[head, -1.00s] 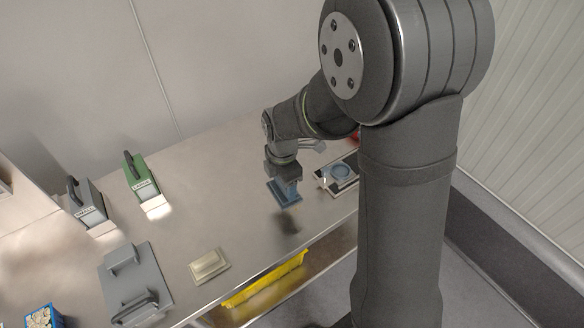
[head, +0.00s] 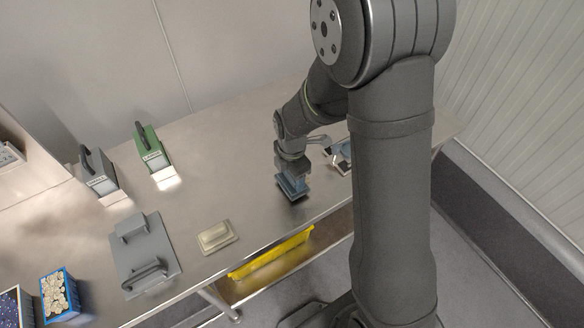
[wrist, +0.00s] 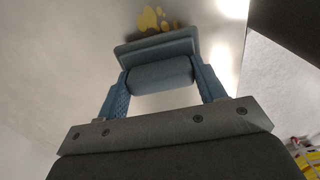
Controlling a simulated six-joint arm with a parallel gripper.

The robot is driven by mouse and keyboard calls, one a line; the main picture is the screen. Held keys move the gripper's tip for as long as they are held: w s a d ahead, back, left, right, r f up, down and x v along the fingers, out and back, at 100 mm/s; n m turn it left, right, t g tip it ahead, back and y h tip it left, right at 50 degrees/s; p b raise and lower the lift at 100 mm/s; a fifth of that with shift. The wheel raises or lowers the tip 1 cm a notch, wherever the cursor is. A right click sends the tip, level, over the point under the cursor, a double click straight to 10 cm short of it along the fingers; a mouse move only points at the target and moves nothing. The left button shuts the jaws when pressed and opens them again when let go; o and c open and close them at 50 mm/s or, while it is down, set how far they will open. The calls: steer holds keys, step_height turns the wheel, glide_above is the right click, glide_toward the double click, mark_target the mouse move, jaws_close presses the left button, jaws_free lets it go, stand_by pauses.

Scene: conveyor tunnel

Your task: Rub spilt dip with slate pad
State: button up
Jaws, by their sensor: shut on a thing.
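My gripper (head: 291,172) is shut on the slate pad (head: 293,190), low over the steel table, right of its middle. In the wrist view my gripper (wrist: 161,76) has a blue-grey finger at each end of the handle of the slate pad (wrist: 155,48). The spilt dip (wrist: 155,20) shows there as yellow patches just beyond the pad's far edge; part of it may be hidden by the pad. I cannot make out the spill in the head view. I cannot tell whether the pad touches the table.
A cream block (head: 216,236) and a grey plate with a handle (head: 145,258) lie to the left. Green (head: 151,150) and grey (head: 98,172) handled units stand behind. A yellow tray (head: 272,255) sits below the table's front edge. A blue-and-metal item (head: 342,154) is partly hidden by my arm.

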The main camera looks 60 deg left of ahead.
steer(key=shift+f, duration=0.7)
steer(key=shift+w+r, duration=0.15)
steer(key=shift+w, duration=0.2)
steer(key=shift+c, duration=0.4)
steer(key=shift+w+f, duration=0.25)
steer(key=shift+w, duration=0.9)
steer(key=shift+w+r, duration=0.1)
steer(key=shift+w, duration=2.55)
steer(key=shift+s, duration=0.3)
steer(key=shift+s+f, duration=0.2)
steer(key=shift+s, duration=1.05)
steer(key=shift+s+r, duration=0.15)
steer(key=shift+s, duration=2.45)
steer(key=shift+r, duration=3.95)
